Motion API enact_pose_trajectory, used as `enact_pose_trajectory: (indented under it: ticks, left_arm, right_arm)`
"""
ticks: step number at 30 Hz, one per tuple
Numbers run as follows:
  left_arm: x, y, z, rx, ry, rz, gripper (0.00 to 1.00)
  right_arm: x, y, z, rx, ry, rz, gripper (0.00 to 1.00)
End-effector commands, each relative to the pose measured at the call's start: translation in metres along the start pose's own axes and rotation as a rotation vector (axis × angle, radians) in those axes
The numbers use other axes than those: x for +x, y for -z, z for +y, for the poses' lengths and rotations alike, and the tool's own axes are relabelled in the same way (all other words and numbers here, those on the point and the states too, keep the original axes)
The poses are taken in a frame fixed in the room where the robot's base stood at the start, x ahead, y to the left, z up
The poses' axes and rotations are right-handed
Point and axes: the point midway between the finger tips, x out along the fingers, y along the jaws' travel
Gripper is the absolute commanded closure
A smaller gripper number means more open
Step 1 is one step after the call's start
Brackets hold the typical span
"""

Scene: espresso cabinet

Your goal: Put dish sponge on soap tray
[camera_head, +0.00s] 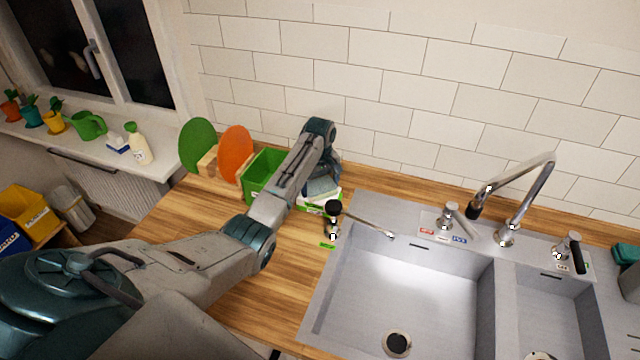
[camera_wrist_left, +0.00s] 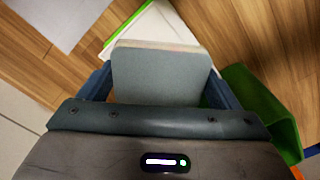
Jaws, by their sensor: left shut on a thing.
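The dish sponge (camera_wrist_left: 160,78) is a grey-blue block with a paler far edge. It sits between the two fingers of my left gripper (camera_wrist_left: 161,88), which is shut on it. In the head view my left gripper (camera_head: 324,176) points down by the wall behind the sink's left corner, with the sponge (camera_head: 321,187) under it. The white soap tray with a green edge (camera_head: 327,205) lies just below the sponge; it also shows beyond the sponge in the wrist view (camera_wrist_left: 152,27). Whether sponge and tray touch, I cannot tell. My right gripper is not in view.
A green box (camera_head: 262,172) stands close to the left of the gripper, beside orange (camera_head: 236,148) and green (camera_head: 197,145) round boards. The grey sink (camera_head: 320,300) lies to the right. The front-left counter is clear.

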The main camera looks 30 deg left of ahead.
Motion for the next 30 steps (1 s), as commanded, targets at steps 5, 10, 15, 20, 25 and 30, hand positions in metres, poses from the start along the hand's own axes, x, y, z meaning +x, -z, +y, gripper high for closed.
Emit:
enact_pose_trajectory:
  ticks: [5, 10, 15, 20, 25, 30]
  left_arm:
    - [0.000, 0.000, 0.000, 0.000, 0.000, 0.000, 0.00]
    - [-0.001, 0.000, 0.000, 0.000, 0.000, 0.000, 0.00]
    - [-0.015, 0.001, 0.000, 0.001, -0.002, 0.002, 0.00]
    - [-0.049, 0.001, 0.001, 0.001, -0.005, 0.005, 0.00]
    - [-0.093, 0.001, 0.001, 0.000, -0.003, 0.003, 0.00]
    - [-0.117, 0.000, 0.000, 0.000, 0.002, -0.001, 0.00]
  right_arm:
    - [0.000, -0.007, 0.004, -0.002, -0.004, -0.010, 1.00]
    - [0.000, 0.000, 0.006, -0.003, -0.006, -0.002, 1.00]
    - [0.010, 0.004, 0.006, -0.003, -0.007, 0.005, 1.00]
    - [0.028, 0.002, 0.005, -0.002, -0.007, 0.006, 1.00]
    - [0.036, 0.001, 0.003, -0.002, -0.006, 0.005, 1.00]
    - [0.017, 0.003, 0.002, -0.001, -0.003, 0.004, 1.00]
